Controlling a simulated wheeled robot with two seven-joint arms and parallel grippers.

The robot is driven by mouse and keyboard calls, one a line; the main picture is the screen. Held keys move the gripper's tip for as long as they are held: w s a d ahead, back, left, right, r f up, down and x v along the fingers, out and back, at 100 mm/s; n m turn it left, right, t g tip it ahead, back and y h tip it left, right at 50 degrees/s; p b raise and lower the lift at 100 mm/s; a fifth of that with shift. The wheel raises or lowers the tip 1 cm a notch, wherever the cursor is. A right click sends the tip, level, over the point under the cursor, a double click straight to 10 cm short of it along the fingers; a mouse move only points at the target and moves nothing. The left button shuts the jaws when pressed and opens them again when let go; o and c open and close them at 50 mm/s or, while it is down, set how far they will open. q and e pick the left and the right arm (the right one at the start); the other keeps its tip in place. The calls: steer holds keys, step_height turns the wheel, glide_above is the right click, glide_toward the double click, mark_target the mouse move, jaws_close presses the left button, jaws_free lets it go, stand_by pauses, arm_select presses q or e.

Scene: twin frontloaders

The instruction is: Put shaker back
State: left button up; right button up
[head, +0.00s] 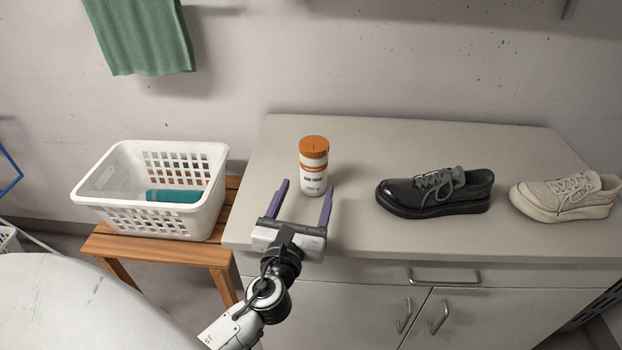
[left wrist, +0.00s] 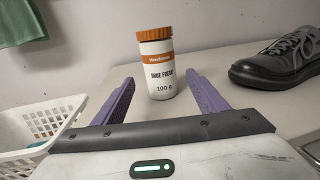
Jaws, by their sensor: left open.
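The shaker (head: 314,166) is a white jar with an orange lid and an orange band. It stands upright on the cabinet top, left of the shoes. In the left wrist view the shaker (left wrist: 157,68) reads "SHOE FRESH 100 g". My left gripper (head: 304,188) is open, its two purple fingers pointing toward the shaker. In the left wrist view the shaker stands just beyond and between the fingertips (left wrist: 160,84), with nothing held. My right gripper is not in view.
A black shoe (head: 433,192) and a beige shoe (head: 566,196) stand right of the shaker on the cabinet top (head: 400,138). A white basket (head: 160,222) with a teal item (head: 174,196) sits on a wooden stool (head: 150,250) to the left. A green towel (head: 140,35) hangs on the wall.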

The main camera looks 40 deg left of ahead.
arm_select(q)
steer(key=shift+v, duration=1.9)
